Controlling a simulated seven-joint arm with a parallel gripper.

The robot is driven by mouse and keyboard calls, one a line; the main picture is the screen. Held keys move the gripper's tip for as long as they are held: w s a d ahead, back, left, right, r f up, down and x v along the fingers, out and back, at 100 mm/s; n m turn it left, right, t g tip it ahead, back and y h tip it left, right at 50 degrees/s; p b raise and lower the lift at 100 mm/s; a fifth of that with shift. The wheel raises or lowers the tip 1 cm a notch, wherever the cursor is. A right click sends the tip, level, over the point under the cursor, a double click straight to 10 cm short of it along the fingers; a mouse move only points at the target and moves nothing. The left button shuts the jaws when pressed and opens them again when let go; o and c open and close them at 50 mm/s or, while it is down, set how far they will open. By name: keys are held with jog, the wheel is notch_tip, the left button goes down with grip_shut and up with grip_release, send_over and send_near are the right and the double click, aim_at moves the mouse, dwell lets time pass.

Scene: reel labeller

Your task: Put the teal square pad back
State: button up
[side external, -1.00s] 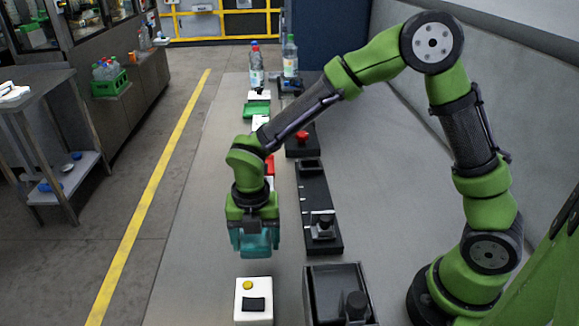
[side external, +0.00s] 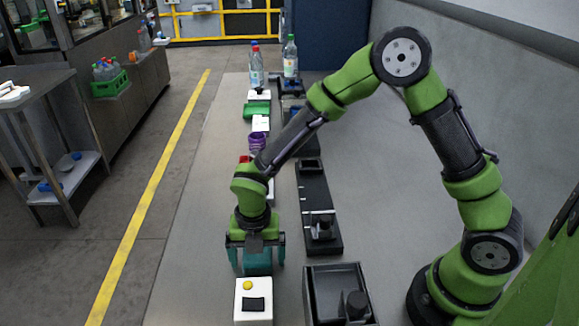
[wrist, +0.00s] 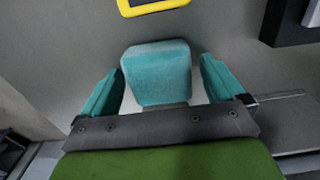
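The teal square pad (wrist: 157,72) lies between the two teal fingers of my gripper (wrist: 163,84) in the wrist view. A gap shows on each side of it, so my gripper is open around it without gripping. A pale surface shows beside the pad's near edge. In the side view the pad (side external: 258,262) shows between the spread fingers of my gripper (side external: 256,258), low over the bench, just behind a white box. What the pad rests on is hidden in the side view.
The white box (side external: 253,313) has a yellow button and a black part on top. A black open box (side external: 338,280) stands to its right. A long black fixture (side external: 315,190) lies behind. A purple ring-like thing (side external: 257,141) and bottles (side external: 290,58) stand farther back. The bench's left side is clear.

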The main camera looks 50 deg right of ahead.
notch_tip(320, 180, up, 12)
jog(key=s+d+r+m+t+y, duration=0.1)
jog(key=s+d+r+m+t, duration=0.2)
jog(key=m, duration=1.2)
jog(key=s+d+r+m+t+y, duration=0.1)
jog(key=s+d+r+m+t, duration=0.3)
jog(key=s+d+r+m, duration=0.5)
jog(key=shift+s+d+r+m, duration=0.2)
jog(key=shift+s+d+m, duration=0.35)
jog(key=shift+m, duration=3.05)
